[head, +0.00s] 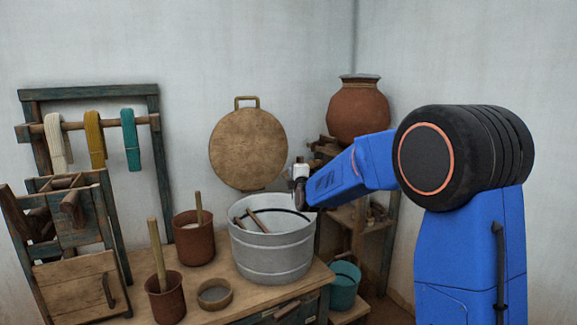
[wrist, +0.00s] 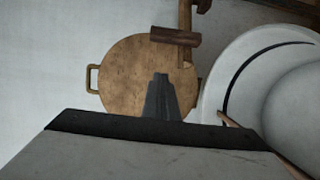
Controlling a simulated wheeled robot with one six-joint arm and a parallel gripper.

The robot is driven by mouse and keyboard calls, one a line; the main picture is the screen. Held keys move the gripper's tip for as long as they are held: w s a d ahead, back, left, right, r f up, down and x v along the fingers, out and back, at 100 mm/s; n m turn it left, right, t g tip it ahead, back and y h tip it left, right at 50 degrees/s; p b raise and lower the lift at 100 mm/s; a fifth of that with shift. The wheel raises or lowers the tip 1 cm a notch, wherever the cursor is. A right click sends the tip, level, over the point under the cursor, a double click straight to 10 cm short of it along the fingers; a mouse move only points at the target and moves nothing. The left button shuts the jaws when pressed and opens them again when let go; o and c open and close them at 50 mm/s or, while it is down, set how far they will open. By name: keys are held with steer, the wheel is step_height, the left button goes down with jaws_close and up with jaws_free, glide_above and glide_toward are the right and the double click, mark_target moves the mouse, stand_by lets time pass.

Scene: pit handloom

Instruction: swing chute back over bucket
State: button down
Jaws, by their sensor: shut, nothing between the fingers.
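My gripper (head: 299,200) hangs over the back right rim of the grey metal tub (head: 273,252) in the head view. In the wrist view its dark fingers (wrist: 160,97) are shut with nothing between them. A small teal bucket (head: 345,287) stands low to the right of the tub, partly hidden behind it. I cannot pick out the chute for certain. A wooden T-shaped piece (wrist: 174,37) shows beyond the fingertips in the wrist view, apart from them in the picture. Wooden parts (head: 321,146) also show behind my arm in the head view.
A round wooden board (head: 247,150) is on the back wall; it fills the middle of the wrist view (wrist: 125,75). Brown pots (head: 193,243) with sticks stand left of the tub. A clay jar (head: 358,110) sits on the shelf behind my arm. A yarn rack (head: 88,94) stands left.

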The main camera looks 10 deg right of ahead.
steer(key=shift+w+a, duration=0.15)
steer(key=shift+w, duration=0.05)
steer(key=w+d, duration=0.3)
steer(key=w, duration=0.5)
steer(key=shift+w+d, duration=0.2)
steer(key=shift+w, duration=0.2)
stand_by(0.4)
steer(key=shift+s+d, duration=0.1)
steer(key=shift+d, duration=0.05)
